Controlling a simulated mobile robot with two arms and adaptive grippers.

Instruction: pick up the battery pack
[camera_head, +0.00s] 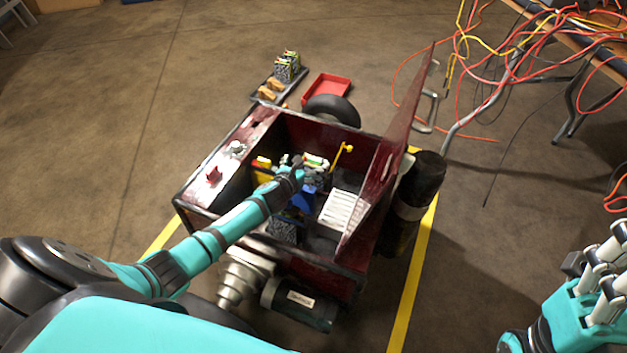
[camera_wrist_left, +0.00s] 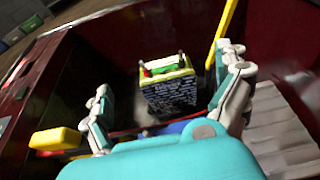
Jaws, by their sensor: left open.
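The battery pack (camera_wrist_left: 170,90) is a dark, speckled block with a yellow-green rim and small posts on top. It stands inside the open dark-red cart (camera_head: 190,183). Its green and white top shows in the head view (camera_head: 316,161). My left gripper (camera_head: 297,172) reaches down into the cart, just on the near side of the pack. In the left wrist view my left gripper (camera_wrist_left: 168,78) is open, with the pack showing between its fingers and no clear contact. My right gripper (camera_head: 598,285) is at the right edge, away from the cart; its jaw opening is unclear.
The cart's raised lid (camera_head: 392,150) stands on the right side. A yellow lever (camera_head: 342,156) rises behind the pack, and a yellow block (camera_wrist_left: 57,139) lies left. Other packs (camera_head: 287,67) and a red tray (camera_head: 327,90) are on the floor behind. Orange cables (camera_head: 500,60) hang at upper right.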

